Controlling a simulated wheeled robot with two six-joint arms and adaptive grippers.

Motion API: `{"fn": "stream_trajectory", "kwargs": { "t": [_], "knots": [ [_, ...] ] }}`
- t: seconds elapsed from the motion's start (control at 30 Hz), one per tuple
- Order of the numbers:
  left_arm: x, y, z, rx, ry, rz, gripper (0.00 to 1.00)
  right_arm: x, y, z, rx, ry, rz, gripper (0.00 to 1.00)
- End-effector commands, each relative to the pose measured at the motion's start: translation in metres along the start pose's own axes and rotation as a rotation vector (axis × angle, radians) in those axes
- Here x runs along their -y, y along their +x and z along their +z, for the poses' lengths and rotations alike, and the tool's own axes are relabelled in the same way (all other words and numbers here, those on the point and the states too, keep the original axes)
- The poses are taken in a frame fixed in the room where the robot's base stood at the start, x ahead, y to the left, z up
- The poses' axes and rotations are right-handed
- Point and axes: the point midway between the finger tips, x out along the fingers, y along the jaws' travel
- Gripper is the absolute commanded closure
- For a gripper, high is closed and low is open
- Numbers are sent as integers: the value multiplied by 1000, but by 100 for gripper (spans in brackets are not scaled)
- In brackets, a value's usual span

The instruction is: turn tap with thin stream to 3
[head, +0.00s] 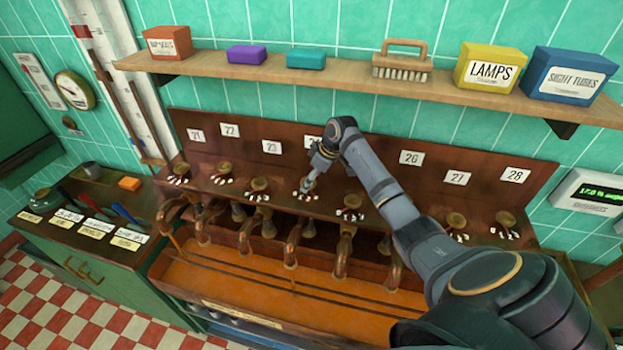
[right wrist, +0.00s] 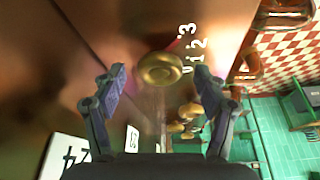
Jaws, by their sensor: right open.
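A row of round brass tap knobs runs along the brown wooden ledge, under number plates. My right gripper (head: 312,182) is over the knob below the plate that the arm partly covers. In the right wrist view that brass knob (right wrist: 163,69) lies ahead, between and beyond the open fingers (right wrist: 160,84). White marks including 2 and 3 (right wrist: 189,40) curve to the right of the knob. The plate in that view reads 24 (right wrist: 72,155). A copper spout (head: 290,247) below seems to let out a very thin stream. My left gripper is not in view.
Neighbouring knobs (head: 259,184) stand close on both sides. A wooden shelf (head: 350,77) above holds boxes and a brush (head: 401,63). A copper-coloured trough (head: 270,290) lies below the spouts. A green cabinet (head: 95,240) stands at the left.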

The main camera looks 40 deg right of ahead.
Motion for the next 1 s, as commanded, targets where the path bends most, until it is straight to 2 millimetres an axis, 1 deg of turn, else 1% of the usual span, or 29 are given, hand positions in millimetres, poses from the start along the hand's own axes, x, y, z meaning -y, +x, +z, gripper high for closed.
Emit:
{"fn": "stream_trajectory", "kwargs": {
  "t": [0.3, 0.4, 0.53, 1.0],
  "knots": [
    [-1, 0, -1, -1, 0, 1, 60, -2, -56, 0, 0, -1, 6, 27],
    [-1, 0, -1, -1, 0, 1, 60, -1, -67, 0, 0, -2, 4, 27],
    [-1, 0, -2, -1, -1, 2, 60, 0, -73, 0, -1, -1, 1, 27],
    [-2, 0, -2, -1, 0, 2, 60, 0, -73, 0, -1, -1, 1, 27]
  ]
}}
